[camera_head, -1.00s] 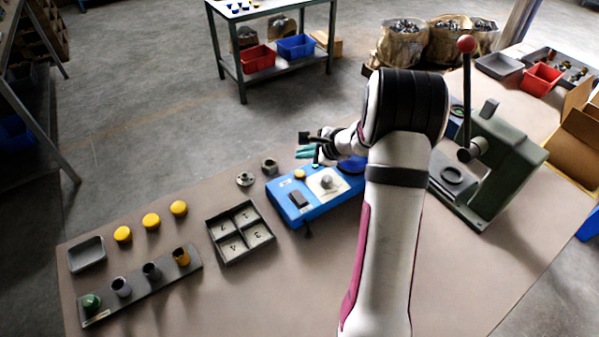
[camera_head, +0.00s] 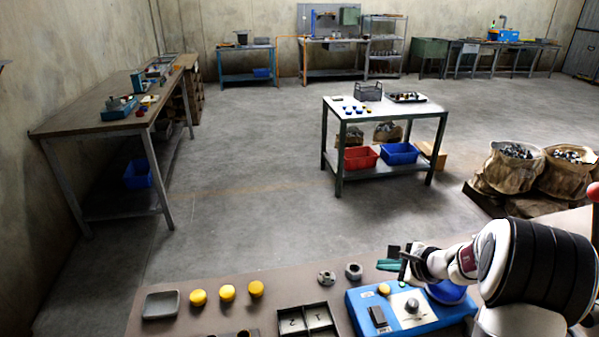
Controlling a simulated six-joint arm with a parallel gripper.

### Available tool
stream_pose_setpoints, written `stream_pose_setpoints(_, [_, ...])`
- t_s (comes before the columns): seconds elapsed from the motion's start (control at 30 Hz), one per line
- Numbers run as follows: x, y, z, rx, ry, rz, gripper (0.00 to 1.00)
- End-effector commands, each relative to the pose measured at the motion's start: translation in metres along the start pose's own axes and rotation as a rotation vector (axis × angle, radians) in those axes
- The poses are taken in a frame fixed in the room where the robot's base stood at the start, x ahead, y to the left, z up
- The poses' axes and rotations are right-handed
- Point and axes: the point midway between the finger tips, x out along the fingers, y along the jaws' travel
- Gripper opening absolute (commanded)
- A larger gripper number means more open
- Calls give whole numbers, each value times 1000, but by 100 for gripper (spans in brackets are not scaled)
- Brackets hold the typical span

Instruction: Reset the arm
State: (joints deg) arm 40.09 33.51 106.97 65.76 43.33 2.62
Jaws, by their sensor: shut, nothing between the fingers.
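My arm enters at the lower right of the view, white with black bands. My gripper (camera_head: 398,260) is small and dark at its tip, shut and empty. It is above the far edge of the near workbench (camera_head: 190,285), just behind the blue control box (camera_head: 408,315). Teal pieces (camera_head: 388,265) show beside the gripper; I cannot tell whether they belong to it.
Three yellow caps (camera_head: 228,292) and a grey tray (camera_head: 161,305) lie left on the bench. A partitioned tray (camera_head: 307,321) and two metal rings (camera_head: 353,271) sit nearer the box.

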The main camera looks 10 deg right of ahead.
Motion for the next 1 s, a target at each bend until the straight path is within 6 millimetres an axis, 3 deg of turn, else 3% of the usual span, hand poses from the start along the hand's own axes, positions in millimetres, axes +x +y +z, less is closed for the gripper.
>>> stream_pose_setpoints(0.07, [-16, 18, 59, -157, -67, 74, 0])
stream_pose_setpoints(0.1, [-29, 37, 94, -265, -108, 132, 0])
stream_pose_setpoints(0.17, [-54, 76, 142, -441, -170, 234, 0])
stream_pose_setpoints(0.2, [-73, 106, 167, -561, -204, 307, 0])
stream_pose_setpoints(0.3, [-129, 186, 201, -864, -261, 495, 0])
stream_pose_setpoints(0.4, [-181, 253, 196, -1133, -262, 662, 0])
stream_pose_setpoints(0.53, [-222, 298, 167, -1357, -216, 799, 0])
stream_pose_setpoints(0.67, [-233, 308, 153, -1425, -188, 842, 0])
stream_pose_setpoints(1.0, [-233, 307, 153, -1424, -187, 842, 0])
